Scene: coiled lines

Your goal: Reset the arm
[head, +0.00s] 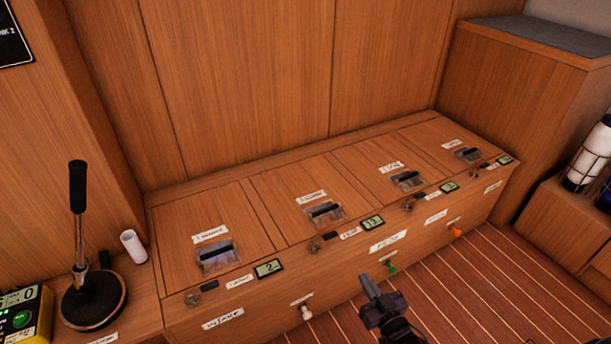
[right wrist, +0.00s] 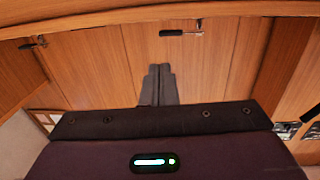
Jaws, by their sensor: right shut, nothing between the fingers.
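My right gripper (head: 370,288) is dark and shows at the lower right of the head view. It is in front of the wooden locker bench (head: 345,292), over the striped floor. Its two grey fingers (right wrist: 158,84) show side by side in the right wrist view, shut with nothing between them. Wooden panels lie beyond them. My left gripper is in neither view.
A lever with a black handle (head: 78,190) stands at the left, near a white cylinder (head: 133,246) and a yellow-edged box (head: 25,312). Green (head: 391,266) and orange (head: 456,232) knobs project from the bench front. The striped floor (head: 480,290) looks clear at right.

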